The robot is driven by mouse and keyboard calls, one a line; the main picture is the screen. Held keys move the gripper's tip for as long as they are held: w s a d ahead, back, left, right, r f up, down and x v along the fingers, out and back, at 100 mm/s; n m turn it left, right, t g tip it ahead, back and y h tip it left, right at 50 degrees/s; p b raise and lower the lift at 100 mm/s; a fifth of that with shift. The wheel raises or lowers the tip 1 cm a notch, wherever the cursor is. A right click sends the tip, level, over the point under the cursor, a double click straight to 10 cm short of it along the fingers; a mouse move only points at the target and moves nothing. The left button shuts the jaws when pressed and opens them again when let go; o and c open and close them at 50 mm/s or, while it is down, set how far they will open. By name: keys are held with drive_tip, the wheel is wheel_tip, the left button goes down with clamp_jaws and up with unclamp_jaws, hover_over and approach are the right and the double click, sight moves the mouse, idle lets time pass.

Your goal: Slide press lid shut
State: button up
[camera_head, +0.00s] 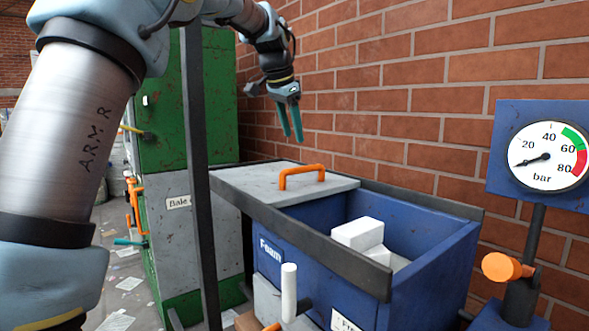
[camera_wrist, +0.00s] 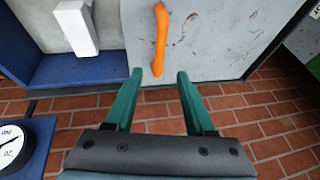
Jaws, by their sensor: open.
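The press lid (camera_head: 265,184) is a grey plate on rails over the left part of the blue press box (camera_head: 445,262). It carries an orange arched handle (camera_head: 302,170). The right part of the box is open, with white foam blocks (camera_head: 358,233) inside. My gripper (camera_head: 291,138) is open and empty, above and behind the lid, with its teal fingers pointing down. In the wrist view the lid (camera_wrist: 215,35) and the orange handle (camera_wrist: 160,38) lie just beyond the fingertips (camera_wrist: 160,72). The handle is apart from the fingers and its near end lies between them in the picture.
A brick wall (camera_head: 370,110) stands close behind the box. A pressure gauge (camera_head: 545,157) and an orange knob (camera_head: 505,267) are at the right. A green machine (camera_head: 190,110) stands at the left. A white-gripped lever (camera_head: 289,290) is at the box front.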

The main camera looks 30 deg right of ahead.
sight(300, 168)
drive_tip(key=p+x, duration=0.2)
drive_tip(key=x, duration=0.8)
drive_tip(key=shift+d+f, duration=0.1)
drive_tip(key=shift+f, duration=0.15)
drive_tip(key=shift+c, duration=0.2)
clamp_jaws()
idle(0.9)
